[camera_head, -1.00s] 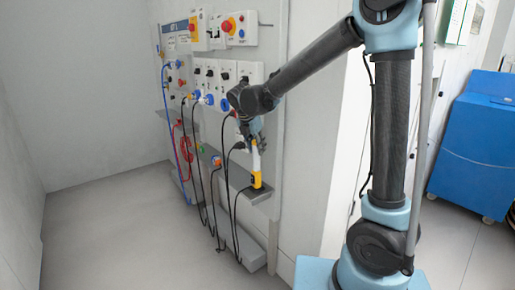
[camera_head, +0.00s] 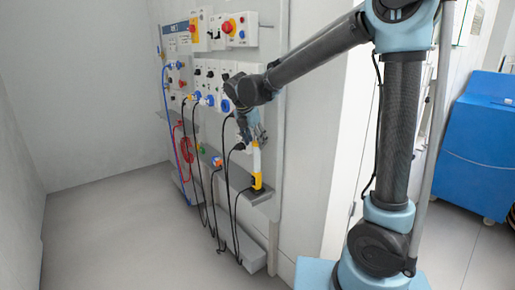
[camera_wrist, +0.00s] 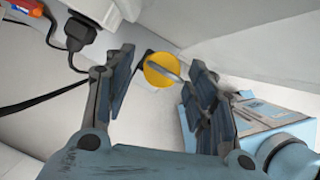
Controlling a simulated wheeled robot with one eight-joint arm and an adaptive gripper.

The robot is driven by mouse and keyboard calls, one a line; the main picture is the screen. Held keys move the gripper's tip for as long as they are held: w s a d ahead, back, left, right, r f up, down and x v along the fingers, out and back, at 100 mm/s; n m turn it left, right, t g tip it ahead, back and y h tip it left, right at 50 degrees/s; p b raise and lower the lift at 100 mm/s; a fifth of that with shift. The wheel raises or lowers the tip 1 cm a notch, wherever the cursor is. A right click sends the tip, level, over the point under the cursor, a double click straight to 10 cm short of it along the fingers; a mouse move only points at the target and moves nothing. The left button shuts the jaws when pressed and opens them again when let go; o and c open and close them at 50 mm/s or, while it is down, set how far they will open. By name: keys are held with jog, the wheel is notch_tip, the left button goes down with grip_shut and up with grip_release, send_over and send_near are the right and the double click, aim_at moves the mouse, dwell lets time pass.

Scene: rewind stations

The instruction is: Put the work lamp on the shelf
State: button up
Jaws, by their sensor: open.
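The work lamp (camera_head: 257,160) is a slim white and yellow stick with a dark and yellow foot. It stands about upright on the right end of the grey shelf (camera_head: 235,176), its foot on the shelf surface. My gripper (camera_head: 254,133) is just above the lamp's top, its fingers spread. In the wrist view the lamp's round yellow end (camera_wrist: 160,70) shows between and beyond the two open fingers of my gripper (camera_wrist: 163,75), with visible gaps on both sides. The lamp's lower part is hidden behind that end in this view.
A wall panel carries switch boxes, red buttons (camera_head: 229,26) and blue sockets with hanging black cables close left of the lamp. A black plug (camera_wrist: 76,33) with its cable is near my left finger. A blue cabinet (camera_head: 480,145) stands at right. The floor at left is clear.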

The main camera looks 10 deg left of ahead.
jog(key=v, duration=0.8)
jog(key=shift+s, duration=0.15)
